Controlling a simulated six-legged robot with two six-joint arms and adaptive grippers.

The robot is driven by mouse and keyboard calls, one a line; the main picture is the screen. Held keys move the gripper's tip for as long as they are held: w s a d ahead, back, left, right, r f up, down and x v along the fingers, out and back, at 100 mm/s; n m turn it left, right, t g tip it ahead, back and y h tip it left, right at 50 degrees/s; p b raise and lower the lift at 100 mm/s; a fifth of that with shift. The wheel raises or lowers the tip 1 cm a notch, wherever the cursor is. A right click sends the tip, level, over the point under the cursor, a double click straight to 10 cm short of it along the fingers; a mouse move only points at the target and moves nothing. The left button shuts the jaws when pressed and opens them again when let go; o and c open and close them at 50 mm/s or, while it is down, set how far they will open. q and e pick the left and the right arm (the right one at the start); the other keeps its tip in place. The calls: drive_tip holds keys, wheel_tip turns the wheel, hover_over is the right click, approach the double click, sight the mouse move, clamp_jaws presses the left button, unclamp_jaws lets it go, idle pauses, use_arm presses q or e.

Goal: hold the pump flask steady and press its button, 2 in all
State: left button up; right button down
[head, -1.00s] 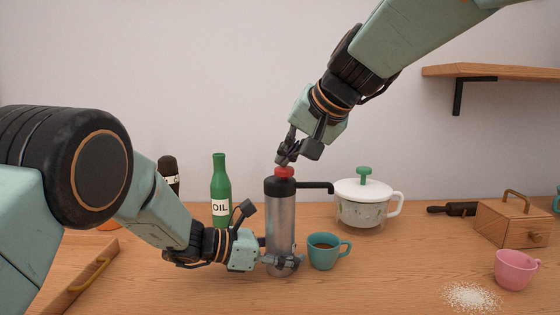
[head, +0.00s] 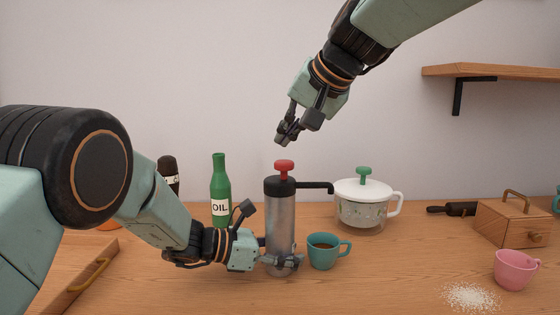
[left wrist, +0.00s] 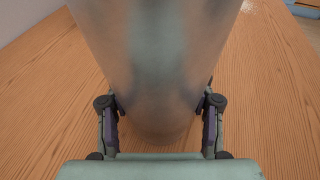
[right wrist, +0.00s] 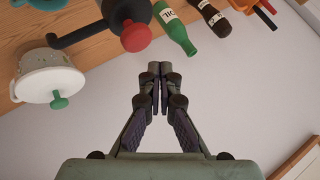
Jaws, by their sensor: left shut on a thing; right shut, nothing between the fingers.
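The pump flask (head: 281,222) stands upright on the table, a silver body with a black top and a black spout pointing right. Its red button (head: 284,165) stands raised on a stem. My left gripper (head: 283,262) is shut on the lower flask body; the left wrist view shows a finger on each side of the flask (left wrist: 155,60). My right gripper (head: 284,138) is shut and empty, above the button and apart from it. The right wrist view shows its closed fingertips (right wrist: 160,72) below the red button (right wrist: 136,37). A teal cup (head: 323,252) with brown liquid stands under the spout.
A green oil bottle (head: 220,190) and a dark bottle (head: 169,175) stand behind at left. A white lidded pot (head: 362,205) is behind the cup. At right are a wooden box (head: 515,222), a pink cup (head: 515,270), spilled white grains (head: 470,297) and a wall shelf (head: 500,70).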

sight(288, 162)
drive_tip(key=shift+r, duration=1.85)
use_arm(q)
drive_tip(key=o, duration=1.1)
drive_tip(key=shift+c, duration=0.2)
drive_tip(key=v, duration=1.2)
